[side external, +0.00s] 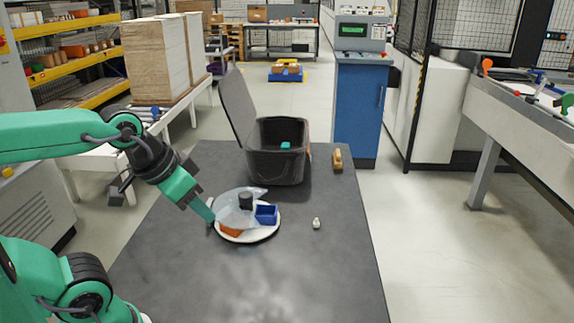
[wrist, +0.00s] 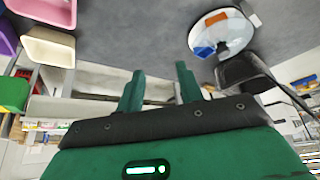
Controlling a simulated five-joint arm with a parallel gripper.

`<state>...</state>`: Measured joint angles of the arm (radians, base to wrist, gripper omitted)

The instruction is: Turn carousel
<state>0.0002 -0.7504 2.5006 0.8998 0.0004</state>
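The carousel (side external: 262,233) is a round white turntable on the dark table, left of its middle. It bears a blue bin (side external: 266,214), an orange piece (side external: 231,231) partly hidden, a black hub (side external: 246,201) and a clear, see-through cover (side external: 228,205). In the wrist view the carousel (wrist: 235,42) shows at the upper right, off to one side of the fingers. My gripper (side external: 208,215) points down at the carousel's left rim in the side view; I cannot tell whether it touches. In the wrist view my gripper (wrist: 158,75) has its two green fingers apart with nothing between them.
A black lidded bin (side external: 277,160) stands open behind the carousel; its lid (side external: 237,105) leans up to the left. A wooden-handled tool (side external: 337,159) and a small pale object (side external: 316,223) lie to the right. The front of the table (side external: 270,285) is clear.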

